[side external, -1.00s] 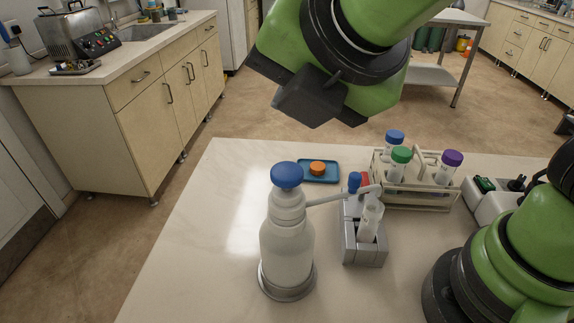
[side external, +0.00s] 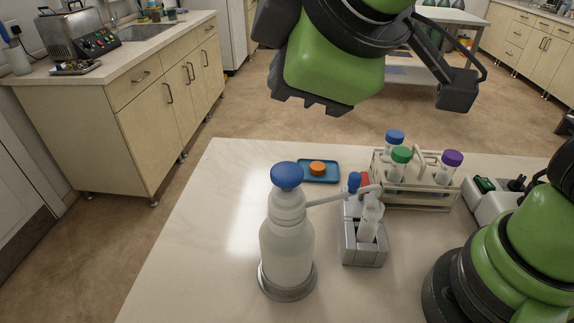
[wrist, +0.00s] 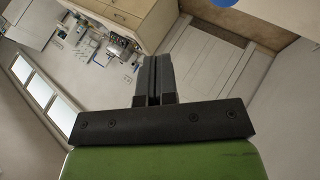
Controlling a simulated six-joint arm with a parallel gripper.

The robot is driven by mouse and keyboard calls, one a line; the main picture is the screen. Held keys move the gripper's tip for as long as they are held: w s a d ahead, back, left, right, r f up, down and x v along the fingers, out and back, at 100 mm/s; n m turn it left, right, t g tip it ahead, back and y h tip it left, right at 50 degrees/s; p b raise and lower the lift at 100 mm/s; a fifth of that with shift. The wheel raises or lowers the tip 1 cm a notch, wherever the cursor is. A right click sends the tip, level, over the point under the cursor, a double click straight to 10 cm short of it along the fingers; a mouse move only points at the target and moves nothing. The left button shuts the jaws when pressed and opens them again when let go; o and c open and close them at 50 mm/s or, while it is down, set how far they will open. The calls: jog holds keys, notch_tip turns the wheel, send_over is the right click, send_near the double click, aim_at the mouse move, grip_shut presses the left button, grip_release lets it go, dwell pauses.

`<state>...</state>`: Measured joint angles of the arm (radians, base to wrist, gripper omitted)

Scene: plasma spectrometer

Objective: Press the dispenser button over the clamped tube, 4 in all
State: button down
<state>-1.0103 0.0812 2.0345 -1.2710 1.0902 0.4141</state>
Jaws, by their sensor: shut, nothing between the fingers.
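The dispenser is a white bottle (side external: 286,245) with a blue push button (side external: 287,175) on top, standing upright on a round grey base. Its spout (side external: 345,196) reaches right, with its tip above an open clear tube (side external: 369,220). The tube stands in a grey clamp block (side external: 363,250). My gripper (wrist: 153,80) shows in the wrist view with its fingers shut and nothing between them. In the side view my wrist is high above and behind the dispenser, well apart from the button. A blue patch at the wrist view's top edge may be the button.
A rack (side external: 420,200) holds tubes with blue, green and purple caps to the right. A blue tray (side external: 319,171) with an orange cap (side external: 317,168) lies behind the dispenser. The white table (side external: 195,245) is clear on the left.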

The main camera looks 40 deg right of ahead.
aim_at(292, 170)
notch_tip(292, 170, up, 2)
jog(key=m, duration=2.1)
jog(key=shift+r, duration=0.1)
jog(key=shift+f, duration=4.45)
jog(key=shift+f, duration=0.15)
jog(key=shift+f, duration=0.25)
